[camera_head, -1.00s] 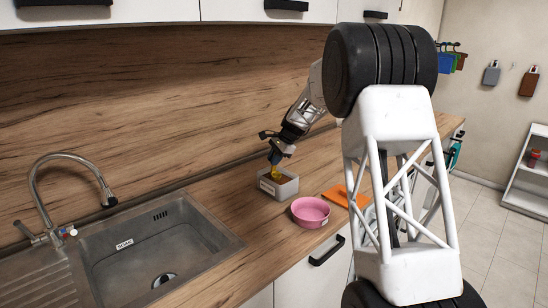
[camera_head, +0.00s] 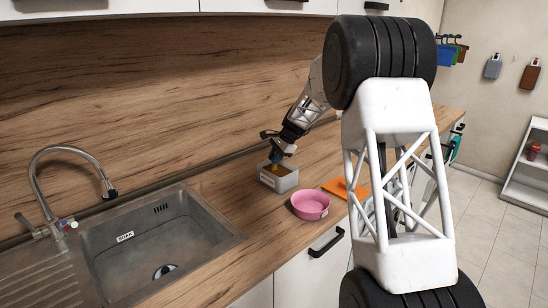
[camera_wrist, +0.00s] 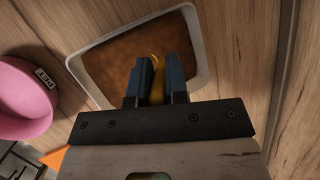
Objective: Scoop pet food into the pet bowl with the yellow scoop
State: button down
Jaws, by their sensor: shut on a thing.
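My gripper (camera_head: 276,158) is over the grey food container (camera_head: 284,186) on the wooden counter, fingers pointing down. It also shows in the wrist view (camera_wrist: 157,78), shut on the yellow scoop (camera_wrist: 157,88). The scoop's lower end is at the brown pet food (camera_wrist: 120,55) inside the container; how deep it sits is hidden. The container's pale rim (camera_wrist: 191,40) surrounds the fingers in the wrist view. The pink pet bowl (camera_head: 310,206) stands on the counter just right of the container, nearer the front edge. It shows at the left in the wrist view (camera_wrist: 20,100). Its inside looks empty.
An orange flat item (camera_head: 345,190) lies right of the bowl. A metal sink (camera_head: 150,245) with a tap (camera_head: 68,152) is at the left. The wooden splashback (camera_head: 160,95) rises behind the container. Bare counter (camera_head: 240,200) lies between sink and container.

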jog(key=shift+s+d, duration=0.7)
jog(key=shift+s, duration=0.35)
jog(key=shift+w+a+r+m+g+h, duration=0.1)
jog(key=shift+w+a+g+h, duration=0.15)
jog(key=shift+g, duration=0.2)
jog(key=shift+w+a+m+g+h, duration=0.1)
jog(key=shift+w+a+g+h, duration=0.05)
jog(key=shift+w+g+h, duration=0.3)
jog(key=shift+w+a+r+m+g+h, duration=0.1)
jog(key=shift+w+a+g+h, duration=0.1)
jog(key=shift+g, duration=0.3)
jog(key=shift+w+a+r, duration=0.15)
jog(key=shift+w+r, duration=0.05)
jog(key=shift+r, duration=1.1)
jog(key=shift+w+a+r, duration=0.1)
jog(key=shift+w+r, duration=0.1)
jog(key=shift+r, duration=1.05)
jog(key=shift+w+a+r, duration=0.15)
jog(key=shift+w+r, duration=0.05)
jog(key=shift+r, duration=1.1)
jog(key=shift+r, duration=0.1)
jog(key=shift+w, duration=0.1)
jog(key=shift+w+a+f, duration=0.3)
jog(key=shift+w+f, duration=0.05)
jog(key=shift+f, duration=0.1)
jog(key=shift+d, duration=0.4)
